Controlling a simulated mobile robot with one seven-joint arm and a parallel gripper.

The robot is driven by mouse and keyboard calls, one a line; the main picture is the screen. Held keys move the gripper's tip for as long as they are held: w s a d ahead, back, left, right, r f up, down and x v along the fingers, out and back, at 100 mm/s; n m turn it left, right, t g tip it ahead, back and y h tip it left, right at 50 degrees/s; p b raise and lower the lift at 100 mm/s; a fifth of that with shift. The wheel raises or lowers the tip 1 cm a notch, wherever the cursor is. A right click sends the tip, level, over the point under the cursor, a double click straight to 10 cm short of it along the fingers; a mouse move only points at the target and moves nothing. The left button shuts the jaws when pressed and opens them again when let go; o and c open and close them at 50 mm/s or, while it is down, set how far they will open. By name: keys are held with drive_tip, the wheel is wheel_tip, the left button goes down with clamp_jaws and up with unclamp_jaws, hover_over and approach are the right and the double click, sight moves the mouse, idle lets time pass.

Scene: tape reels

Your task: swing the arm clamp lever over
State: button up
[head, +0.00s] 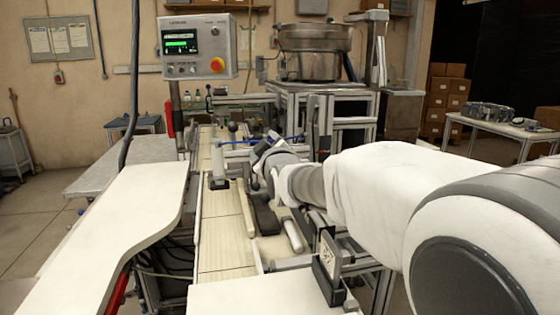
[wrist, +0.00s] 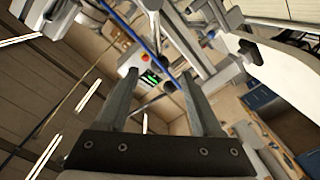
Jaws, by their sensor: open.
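My gripper (head: 263,152) reaches forward over the machine in the head view, and the arm hides part of what lies beyond it. In the wrist view my gripper (wrist: 160,73) is open, with its two dark fingers apart. A metal rod (wrist: 152,22) comes down from the top edge toward the space between the fingertips. A dark round knob (wrist: 168,87) shows between the fingers; I cannot tell whether it touches them or lies beyond. This looks like the clamp lever, but I cannot be sure. In the head view a dark ball knob (head: 232,127) stands just beyond the gripper.
A thin blue line (head: 240,141) crosses near the gripper. The control panel (head: 199,46) stands at the back left, and a metal bowl (head: 314,50) on a frame at the back. A pale worktop (head: 120,215) fills the front left. An upright bracket (head: 328,265) stands below the arm.

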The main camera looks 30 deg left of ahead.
drive_tip(key=v, duration=1)
drive_tip(key=shift+s+d, duration=0.25)
drive_tip(key=shift+s, duration=0.05)
